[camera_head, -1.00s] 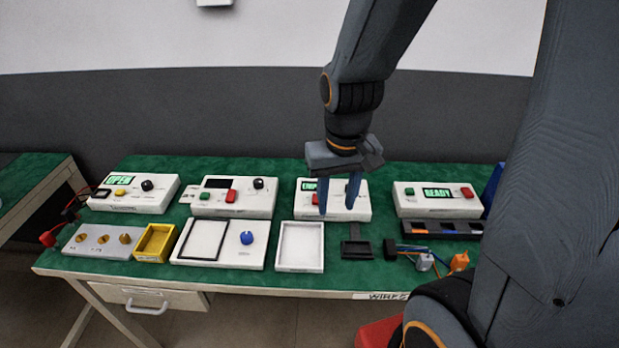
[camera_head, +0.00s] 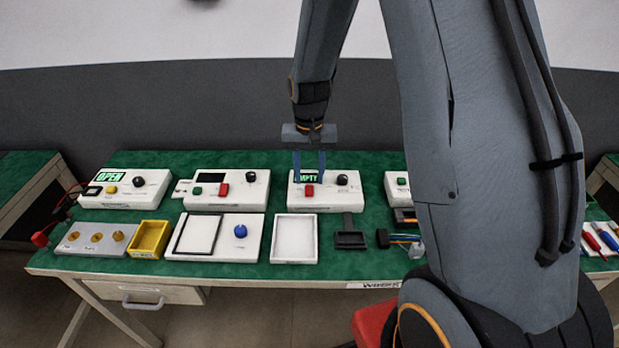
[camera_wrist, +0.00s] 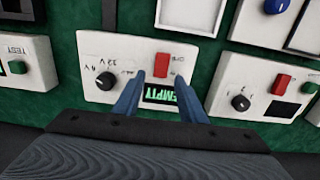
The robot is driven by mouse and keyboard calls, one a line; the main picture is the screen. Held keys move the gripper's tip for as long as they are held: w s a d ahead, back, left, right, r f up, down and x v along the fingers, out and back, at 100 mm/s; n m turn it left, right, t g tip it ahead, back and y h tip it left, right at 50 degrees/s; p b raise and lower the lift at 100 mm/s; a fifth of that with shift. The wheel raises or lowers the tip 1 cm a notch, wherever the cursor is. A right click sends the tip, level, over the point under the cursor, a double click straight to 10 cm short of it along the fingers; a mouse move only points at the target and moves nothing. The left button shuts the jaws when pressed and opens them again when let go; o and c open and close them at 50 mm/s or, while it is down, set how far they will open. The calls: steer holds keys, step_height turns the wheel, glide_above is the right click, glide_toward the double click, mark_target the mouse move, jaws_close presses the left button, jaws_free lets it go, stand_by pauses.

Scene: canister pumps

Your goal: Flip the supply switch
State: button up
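A white box (camera_head: 333,198) with a lit green EMPTY display (camera_wrist: 161,93), a red switch (camera_wrist: 163,65) and a black knob (camera_wrist: 105,81) stands at the back of the bench. Its small lettering is upside down in the wrist view and too small to read surely, so I cannot confirm it is the supply. My gripper (camera_head: 310,174) is over this box, pointing down. In the wrist view its two blue fingertips (camera_wrist: 159,75) are apart, with the red switch near and between them. I cannot tell whether they touch the panel. Nothing is held.
A similar white box (camera_head: 228,189) with a dark display stands to the left, and the OPEN box (camera_head: 125,188) farther left. My arm hides much of the right-hand box (camera_head: 396,200). In front lie a white tray (camera_head: 296,262), a yellow bin (camera_head: 149,253) and a black holder (camera_head: 349,239).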

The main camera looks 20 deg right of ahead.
steer(key=shift+f, duration=1.15)
jaws_close()
steer(key=shift+s+a+r+t, duration=0.1)
steer(key=shift+s+t, duration=0.1)
steer(key=shift+t, duration=0.3)
steer(key=shift+t+h+b, duration=0.3)
steer(key=shift+b, duration=0.2)
steer(key=b, duration=0.3)
steer(key=shift+t, duration=0.4)
steer(key=shift+b, duration=0.55)
steer(key=shift+s+a+r+t+b, duration=0.15)
steer(key=shift+t+b, duration=0.25)
steer(key=shift+b, duration=0.75)
